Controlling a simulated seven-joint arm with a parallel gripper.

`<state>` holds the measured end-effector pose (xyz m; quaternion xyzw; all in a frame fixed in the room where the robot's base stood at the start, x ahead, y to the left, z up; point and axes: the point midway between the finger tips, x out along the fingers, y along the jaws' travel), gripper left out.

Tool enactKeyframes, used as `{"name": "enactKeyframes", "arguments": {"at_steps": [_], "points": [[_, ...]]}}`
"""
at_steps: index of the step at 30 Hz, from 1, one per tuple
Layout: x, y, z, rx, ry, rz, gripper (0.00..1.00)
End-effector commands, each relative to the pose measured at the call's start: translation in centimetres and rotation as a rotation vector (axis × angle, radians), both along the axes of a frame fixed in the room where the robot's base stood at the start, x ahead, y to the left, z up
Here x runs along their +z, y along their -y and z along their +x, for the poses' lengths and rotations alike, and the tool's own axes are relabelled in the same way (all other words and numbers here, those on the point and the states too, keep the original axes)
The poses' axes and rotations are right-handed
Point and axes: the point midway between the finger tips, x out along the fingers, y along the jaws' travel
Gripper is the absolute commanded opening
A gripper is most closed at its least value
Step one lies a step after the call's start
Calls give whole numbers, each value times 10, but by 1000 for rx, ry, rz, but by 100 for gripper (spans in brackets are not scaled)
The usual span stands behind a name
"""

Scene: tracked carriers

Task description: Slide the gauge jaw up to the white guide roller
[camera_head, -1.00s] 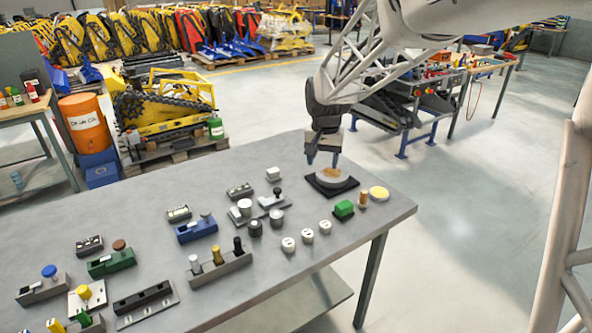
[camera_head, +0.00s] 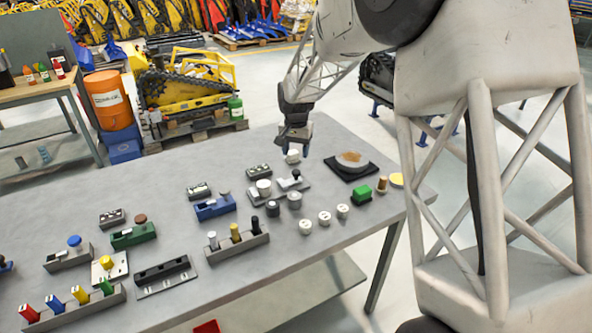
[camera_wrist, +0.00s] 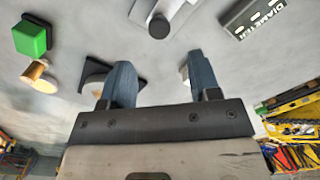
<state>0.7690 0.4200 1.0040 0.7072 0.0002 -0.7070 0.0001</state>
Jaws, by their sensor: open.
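The gauge is a light grey plate (camera_head: 280,191) on the bench in the head view. The white guide roller (camera_head: 264,187) stands at its left part. The gauge jaw (camera_head: 296,178), with a black knob, sits toward its right end, apart from the roller. In the wrist view the black knob (camera_wrist: 158,26) shows at the top; the roller is not seen there. My gripper (camera_head: 293,149) is open and empty, beyond the gauge in the head view, near a small white block (camera_head: 292,157). Its two blue-grey fingers (camera_wrist: 161,78) are spread in the wrist view.
A dark label plate (camera_wrist: 257,14) reading "DIAMETER" lies beside the gauge. A black pad with a round disc (camera_head: 352,161), a green block (camera_head: 363,193) and a brass peg (camera_head: 382,184) are to the right. Several small rollers stand in front of the gauge.

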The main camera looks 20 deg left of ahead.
Motion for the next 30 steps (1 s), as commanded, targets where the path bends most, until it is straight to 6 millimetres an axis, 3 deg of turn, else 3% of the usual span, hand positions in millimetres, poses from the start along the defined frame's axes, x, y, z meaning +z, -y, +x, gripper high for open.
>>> {"name": "enactKeyframes", "arguments": {"at_steps": [14, 30], "points": [[-9, 1, 0, 0, -2, -1, 57], [-67, 1, 0, 0, 0, 0, 57]]}}
